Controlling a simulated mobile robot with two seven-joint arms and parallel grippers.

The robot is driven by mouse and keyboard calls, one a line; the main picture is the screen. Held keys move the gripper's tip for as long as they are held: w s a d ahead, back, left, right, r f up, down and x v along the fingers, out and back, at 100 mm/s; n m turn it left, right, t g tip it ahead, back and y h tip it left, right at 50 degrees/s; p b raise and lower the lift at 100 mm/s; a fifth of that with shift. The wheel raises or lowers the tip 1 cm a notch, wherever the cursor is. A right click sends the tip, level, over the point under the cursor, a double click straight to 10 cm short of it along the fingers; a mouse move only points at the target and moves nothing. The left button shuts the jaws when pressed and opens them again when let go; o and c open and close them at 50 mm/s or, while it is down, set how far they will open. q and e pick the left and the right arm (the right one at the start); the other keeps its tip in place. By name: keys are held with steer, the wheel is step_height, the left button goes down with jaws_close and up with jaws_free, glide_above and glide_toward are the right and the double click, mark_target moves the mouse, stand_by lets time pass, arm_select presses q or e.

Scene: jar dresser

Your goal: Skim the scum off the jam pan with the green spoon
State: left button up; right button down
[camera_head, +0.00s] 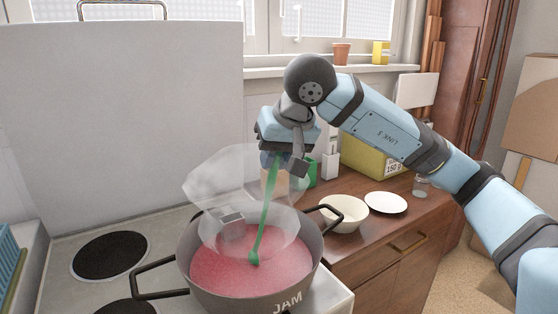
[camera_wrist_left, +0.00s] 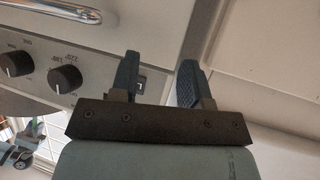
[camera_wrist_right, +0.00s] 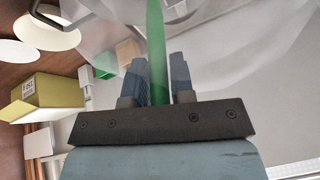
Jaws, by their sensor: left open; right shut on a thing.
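The green spoon (camera_head: 268,205) is held by my right gripper (camera_head: 281,155), which is shut on its handle above the pan. The spoon slants down and its bowl end is at the surface of the pink jam (camera_head: 285,262); whether it dips in is unclear. The right wrist view shows the green handle (camera_wrist_right: 156,45) between the fingers (camera_wrist_right: 157,75). The grey jam pan (camera_head: 235,295) with black handles stands on the stove. Whitish translucent shapes, perhaps steam, hang over it. No separate scum is clear. My left gripper (camera_wrist_left: 158,75) is open and empty before the stove's front.
A white bowl (camera_head: 344,212) and a white saucer (camera_head: 386,203) stand on the wooden dresser right of the pan. A yellow-green box (camera_head: 378,160), a green container (camera_head: 311,172) and a small jar (camera_head: 421,187) are behind. Stove knobs (camera_wrist_left: 66,78) are near my left gripper.

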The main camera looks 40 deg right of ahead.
arm_select(q)
steer(key=shift+a, duration=0.1)
arm_select(e)
steer(key=shift+r, duration=0.3)
arm_select(q)
steer(key=p, duration=0.4)
steer(key=a+r+g+y+p, duration=0.1)
steer(key=p, duration=0.4)
steer(key=shift+s+r, duration=0.3)
steer(key=shift+s, duration=0.1)
arm_select(e)
step_height(320, 180, up, 13)
arm_select(q)
steer(key=shift+w+r, duration=0.1)
steer(key=shift+r, duration=0.25)
arm_select(e)
steer(key=shift+f, duration=0.1)
arm_select(q)
steer(key=shift+a+f, duration=0.1)
steer(key=shift+f, duration=0.05)
